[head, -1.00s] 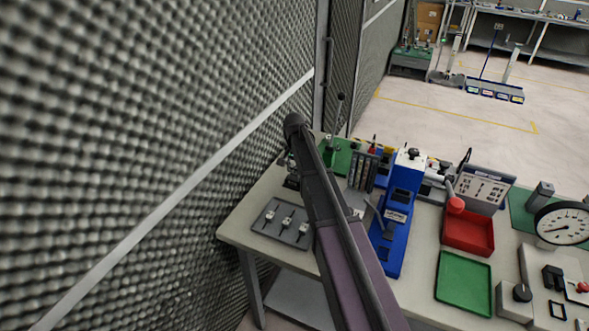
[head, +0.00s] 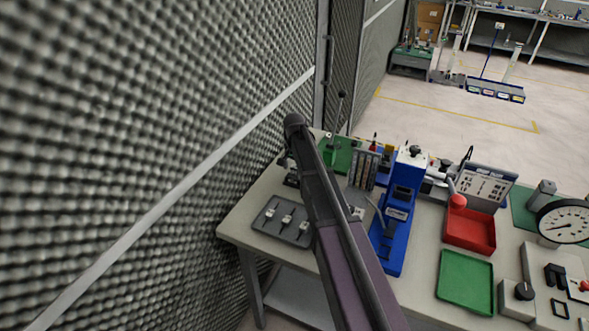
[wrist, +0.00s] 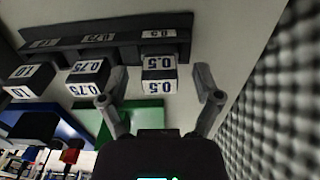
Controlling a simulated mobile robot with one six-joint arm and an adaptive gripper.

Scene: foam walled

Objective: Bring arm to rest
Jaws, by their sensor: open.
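My gripper (wrist: 160,95) is open in the wrist view, its two fingers spread apart with a gap between them. A block marked 0.5 (wrist: 158,88) shows in line with that gap; I cannot tell how far beyond the fingertips it is. Blocks marked 0.75 (wrist: 88,78) and 1.0 (wrist: 28,80) stand in a row to its left, by a dark labelled tray (wrist: 105,44). In the head view this grey tray (head: 268,229) lies on the bench's left end. My arm crosses the bench there and the gripper is hidden.
The foam wall (head: 130,130) runs close along the bench's left side. A blue press (head: 396,215), a red bin (head: 469,229), a green tray (head: 465,282) and a dial gauge (head: 566,222) stand on the bench (head: 425,255). Open floor lies beyond it.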

